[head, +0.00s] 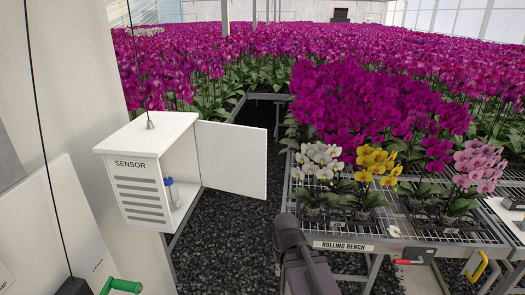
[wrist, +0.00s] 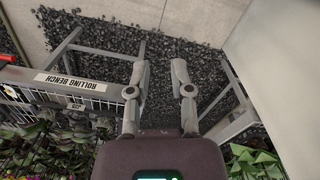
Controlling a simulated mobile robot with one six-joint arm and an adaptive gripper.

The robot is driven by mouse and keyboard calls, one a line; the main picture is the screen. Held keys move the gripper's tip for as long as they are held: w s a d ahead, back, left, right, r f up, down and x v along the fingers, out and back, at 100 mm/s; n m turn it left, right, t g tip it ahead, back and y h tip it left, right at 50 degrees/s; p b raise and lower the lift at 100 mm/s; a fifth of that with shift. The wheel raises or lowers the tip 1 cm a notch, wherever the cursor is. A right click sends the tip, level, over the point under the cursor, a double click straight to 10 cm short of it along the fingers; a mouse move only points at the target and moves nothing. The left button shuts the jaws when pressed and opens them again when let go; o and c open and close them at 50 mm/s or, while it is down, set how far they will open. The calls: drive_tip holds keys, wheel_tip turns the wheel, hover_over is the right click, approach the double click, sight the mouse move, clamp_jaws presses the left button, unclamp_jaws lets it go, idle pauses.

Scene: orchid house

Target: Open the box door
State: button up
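The white sensor box (head: 145,185) hangs at the left in the head view, with slots and the word SENSOR on its front. Its white door (head: 232,160) stands wide open, swung out to the right. A small blue-and-clear bottle (head: 172,193) stands inside. My gripper (wrist: 160,75) shows in the wrist view with its two fingers apart and nothing between them. It is over dark gravel. In the head view only a dark part of my arm shows, below and right of the door; I cannot make out the fingers there.
The rolling bench (head: 345,246) stands at the right with potted orchids (head: 375,165) on its mesh. The gravel aisle (head: 235,235) between box and bench is open. In the wrist view a pale surface (wrist: 285,75) rises close at the right; I cannot tell what it is.

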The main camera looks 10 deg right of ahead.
idle(0.3)
drive_tip(key=w+r+n+y+p, duration=0.4)
drive_tip(key=w+r+n+y, duration=0.45)
drive_tip(key=w, duration=0.65)
drive_tip(key=w+d+r+n+t+y+p, duration=0.1)
drive_tip(key=w+d+r+n+t+y, duration=0.1)
drive_tip(key=r, duration=0.6)
drive_tip(key=w+d+r+n+t+y+p, duration=0.2)
drive_tip(key=w+d+r+n+y, duration=0.3)
drive_tip(key=w+d+r+y, duration=0.2)
drive_tip(key=w+d+r, duration=0.2)
drive_tip(key=d, duration=0.2)
drive_tip(key=shift+r, duration=0.3)
drive_tip(key=shift+a, duration=0.15)
